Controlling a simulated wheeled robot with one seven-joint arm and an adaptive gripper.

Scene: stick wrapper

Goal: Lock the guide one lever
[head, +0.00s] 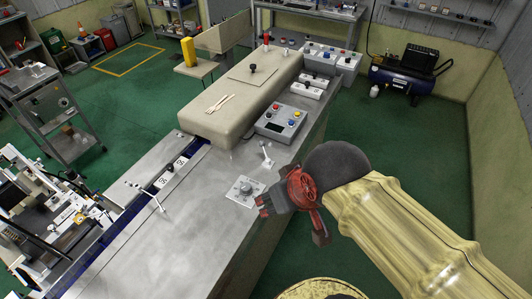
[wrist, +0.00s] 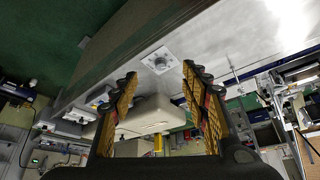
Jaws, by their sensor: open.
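Two small levers show in the head view. A silver lever with a dark end (head: 151,196) stands by the rail at the left side of the metal table. Another short lever (head: 267,155) stands on the table near the grey control box. I cannot tell from any label which is guide one's lever. My gripper (head: 263,204) is over the right part of the table, beside a round dial on a square plate (head: 245,190), apart from both levers. In the wrist view my gripper (wrist: 159,70) is open and empty, with the dial plate showing beyond its fingers.
A long beige cover (head: 240,100) with wooden sticks lies along the table behind the levers. The grey control box (head: 281,122) with coloured buttons stands right of it. Machinery (head: 60,225) fills the left side. The metal table top (head: 160,240) in front is clear.

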